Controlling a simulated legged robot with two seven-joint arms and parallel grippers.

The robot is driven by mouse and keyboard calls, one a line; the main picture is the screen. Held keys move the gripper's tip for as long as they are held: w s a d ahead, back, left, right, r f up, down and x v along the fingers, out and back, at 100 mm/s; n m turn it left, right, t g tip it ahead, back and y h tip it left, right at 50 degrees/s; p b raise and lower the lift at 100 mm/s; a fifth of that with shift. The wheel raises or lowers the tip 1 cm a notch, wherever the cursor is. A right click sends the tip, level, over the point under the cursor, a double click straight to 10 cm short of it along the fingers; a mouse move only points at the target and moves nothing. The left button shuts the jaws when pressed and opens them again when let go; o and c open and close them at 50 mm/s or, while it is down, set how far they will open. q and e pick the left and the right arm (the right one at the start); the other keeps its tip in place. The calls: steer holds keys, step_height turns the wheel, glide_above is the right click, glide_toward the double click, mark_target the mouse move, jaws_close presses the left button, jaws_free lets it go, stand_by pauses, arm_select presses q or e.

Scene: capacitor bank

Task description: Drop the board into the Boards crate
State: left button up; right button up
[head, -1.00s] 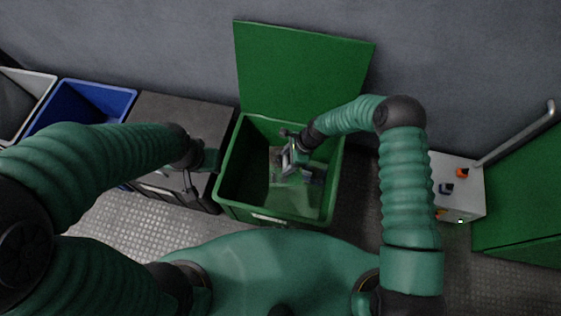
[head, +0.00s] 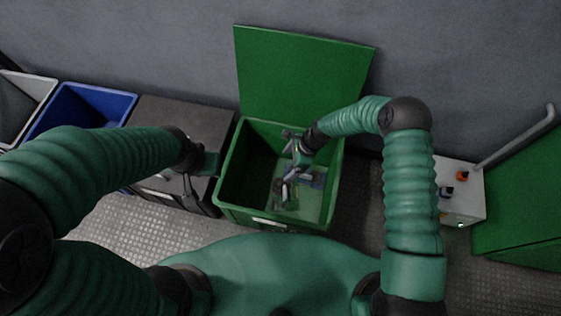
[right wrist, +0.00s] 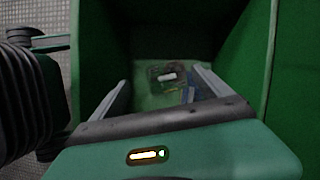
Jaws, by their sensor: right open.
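The green crate (head: 228,172) stands open on the floor in the head view, with a pale label too small to read on its front. My right gripper (head: 289,184) reaches down inside it. In the right wrist view the two fingers of this gripper (right wrist: 160,92) are spread apart with nothing held between them. The board (right wrist: 168,76), dark with a white part on it, lies on the crate's floor beyond the fingertips. A bluish piece (right wrist: 188,94) lies beside it, partly hidden by a finger. My left gripper (head: 208,162) hangs by the dark cabinet; its fingers are unclear.
The crate's green lid (head: 300,75) stands raised against the wall. To the left are a dark cabinet (head: 185,118), a blue bin (head: 100,97) and a grey bin (head: 35,85). A grey control box (head: 462,195) with buttons and a green cabinet (head: 520,220) stand right.

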steer(key=p+v, duration=0.4)
steer(key=v, duration=1)
steer(key=shift+d+r, duration=0.2)
steer(key=shift+r, duration=0.1)
